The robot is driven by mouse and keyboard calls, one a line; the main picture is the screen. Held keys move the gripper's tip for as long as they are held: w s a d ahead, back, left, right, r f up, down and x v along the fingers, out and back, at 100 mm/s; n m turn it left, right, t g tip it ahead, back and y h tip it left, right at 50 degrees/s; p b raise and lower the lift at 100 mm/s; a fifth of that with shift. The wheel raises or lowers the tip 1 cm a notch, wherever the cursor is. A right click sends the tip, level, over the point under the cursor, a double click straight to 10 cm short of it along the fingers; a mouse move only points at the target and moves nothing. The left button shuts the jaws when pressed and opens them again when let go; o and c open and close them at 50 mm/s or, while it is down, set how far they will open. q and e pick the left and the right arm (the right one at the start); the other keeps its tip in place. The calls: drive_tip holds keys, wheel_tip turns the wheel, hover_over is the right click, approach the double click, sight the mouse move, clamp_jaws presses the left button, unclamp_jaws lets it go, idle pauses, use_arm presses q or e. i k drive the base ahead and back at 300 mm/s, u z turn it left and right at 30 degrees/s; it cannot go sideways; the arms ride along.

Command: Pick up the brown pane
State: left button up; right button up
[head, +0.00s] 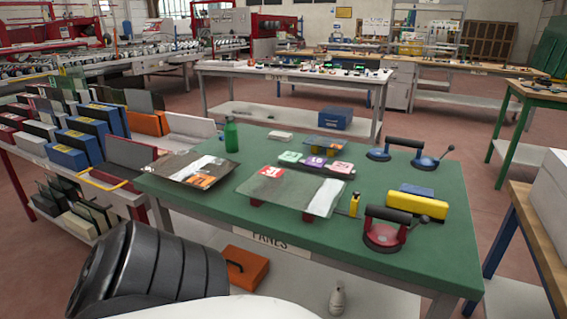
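A dark, brownish pane (181,164) with bright reflections lies at the left end of the green table (405,266), its front corner near the table's edge. A larger grey-green pane (285,190) lies in the middle, raised on dark red blocks. A small pane (327,143) with a brownish, bluish look lies farther back. At this size I cannot tell for sure which of the two brownish panes is the brown pane. Neither of my grippers shows in the head view; only a dark ribbed part of my arm shows at the bottom left.
A green bottle (231,136) stands at the back left. Several coloured tags lie mid-table. A glass rack (110,205) stands left.

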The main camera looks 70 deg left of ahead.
sight(200, 171)
drive_tip(key=z, duration=0.25)
drive_tip(key=i, duration=1.2)
drive_tip(key=u, duration=3.7)
